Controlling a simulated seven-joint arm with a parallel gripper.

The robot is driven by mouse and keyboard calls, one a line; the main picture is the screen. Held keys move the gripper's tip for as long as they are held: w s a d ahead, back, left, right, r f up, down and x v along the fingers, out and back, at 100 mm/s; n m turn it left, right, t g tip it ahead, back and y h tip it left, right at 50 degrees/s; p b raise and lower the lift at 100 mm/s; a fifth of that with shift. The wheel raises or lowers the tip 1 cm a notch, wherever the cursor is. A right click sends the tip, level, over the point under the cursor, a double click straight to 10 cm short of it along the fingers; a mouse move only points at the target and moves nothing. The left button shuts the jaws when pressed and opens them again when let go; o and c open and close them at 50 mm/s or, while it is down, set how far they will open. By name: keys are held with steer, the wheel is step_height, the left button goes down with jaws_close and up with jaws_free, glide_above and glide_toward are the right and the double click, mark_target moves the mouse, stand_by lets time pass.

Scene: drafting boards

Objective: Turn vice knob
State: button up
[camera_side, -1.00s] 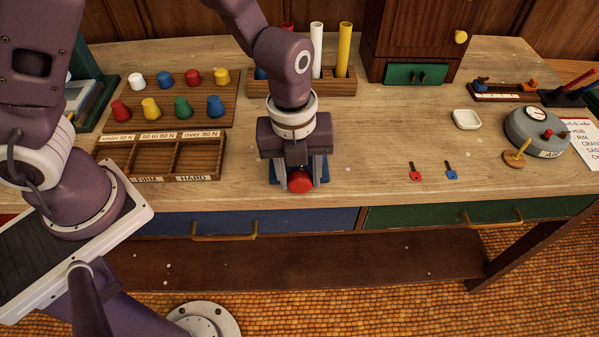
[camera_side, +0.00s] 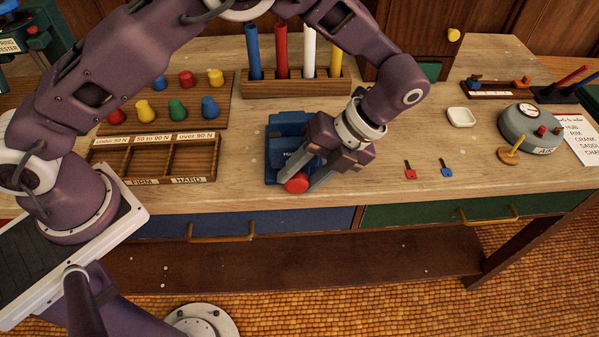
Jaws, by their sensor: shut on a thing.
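The blue vice (camera_side: 287,135) stands near the front edge of the wooden workbench. Its red knob (camera_side: 296,184) faces the front edge. My gripper (camera_side: 302,181) comes in from the right, tilted, with its fingers on either side of the red knob and shut on it. The gripper body covers the right part of the vice.
A sorting tray (camera_side: 218,160) with labelled compartments lies to the left, with a board of coloured pegs (camera_side: 228,107) behind it. A rack (camera_side: 300,87) of coloured tubes stands behind the vice.

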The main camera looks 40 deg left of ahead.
steer(key=shift+d+f+g+y, duration=0.15)
steer(key=shift+f+g+y, duration=0.15)
steer(key=shift+g+y, duration=0.7)
steer(key=o, duration=1.4)
steer(key=shift+c, duration=0.2)
steer(key=shift+w+r, duration=0.1)
